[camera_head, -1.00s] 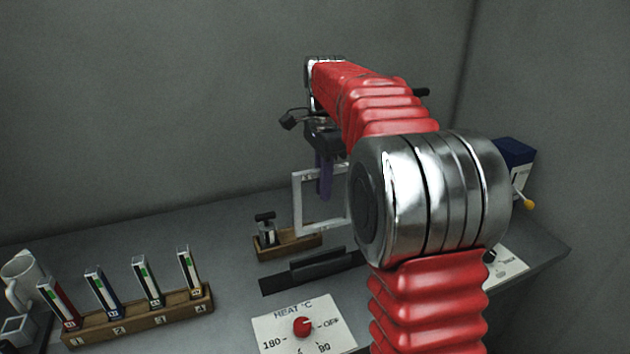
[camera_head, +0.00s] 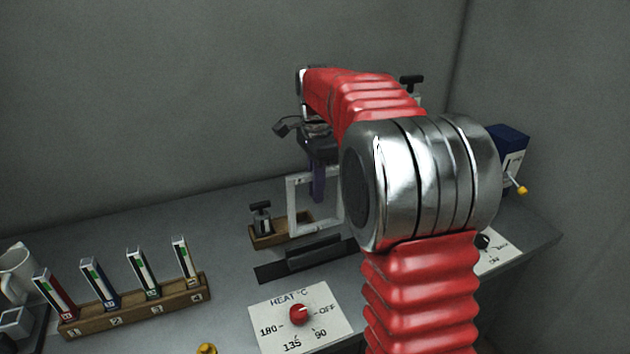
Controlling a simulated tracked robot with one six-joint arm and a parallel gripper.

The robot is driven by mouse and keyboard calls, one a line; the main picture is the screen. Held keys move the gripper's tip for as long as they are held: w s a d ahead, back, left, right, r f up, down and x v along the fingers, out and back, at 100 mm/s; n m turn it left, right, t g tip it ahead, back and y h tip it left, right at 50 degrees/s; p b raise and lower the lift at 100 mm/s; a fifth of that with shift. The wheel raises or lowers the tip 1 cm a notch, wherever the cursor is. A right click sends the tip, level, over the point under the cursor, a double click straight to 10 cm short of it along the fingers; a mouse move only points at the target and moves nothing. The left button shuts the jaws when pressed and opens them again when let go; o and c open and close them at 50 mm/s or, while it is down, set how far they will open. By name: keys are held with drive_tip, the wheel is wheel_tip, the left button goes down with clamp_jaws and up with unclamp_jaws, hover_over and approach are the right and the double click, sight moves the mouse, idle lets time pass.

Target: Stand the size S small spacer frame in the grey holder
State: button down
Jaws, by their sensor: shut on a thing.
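A pale grey rectangular frame (camera_head: 292,207) hangs upright under my gripper (camera_head: 318,190), whose purple fingers are shut on its top bar. The frame's right side is hidden behind my arm. Small marks show near its top left corner, too small to read as a size. A dark grey holder (camera_head: 272,272) with a raised long ridge lies on the bench in front of and below the frame. Its right end is hidden by my arm. The frame's lower edge appears just behind the holder in the picture; I cannot tell its exact height or depth.
A wooden block (camera_head: 268,241) with a small metal piece stands left of the frame. A wooden rack (camera_head: 135,315) of several slim coloured pieces is at the left, near a white mug (camera_head: 18,272). A heat dial panel (camera_head: 280,326) lies in front. A blue-and-white box (camera_head: 510,150) stands at right.

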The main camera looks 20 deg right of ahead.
sight(316, 224)
drive_tip(key=shift+f, duration=4.95)
drive_tip(key=c, duration=1.7)
unclamp_jaws()
wheel_tip(316, 224, up, 14)
drive_tip(key=shift+f, duration=0.1)
